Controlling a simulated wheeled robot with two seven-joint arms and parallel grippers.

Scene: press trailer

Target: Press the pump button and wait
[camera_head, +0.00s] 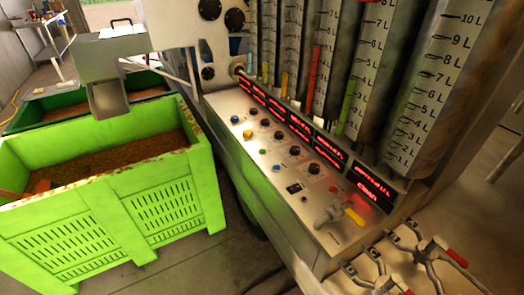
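A light metal control panel (245,155) slopes across the middle of the view. It carries a blue button (235,119), a yellow button (248,134), a green button (262,152), another blue button (277,168) and several black knobs (280,135). A small black switch (294,188) sits nearer the front. I cannot tell which control is the pump button; labels are too small to read. Lit red displays (328,153) line the panel's back edge; the nearest reads "clean". Neither of my grippers is in view.
A tap with a yellow handle (354,216) sticks up at the panel's near end. Red-handled metal fittings (452,255) stand at lower right. Tall scaled tubes (437,80) rise behind the panel. A green crate (165,215) stands left; floor shows between it and the trailer.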

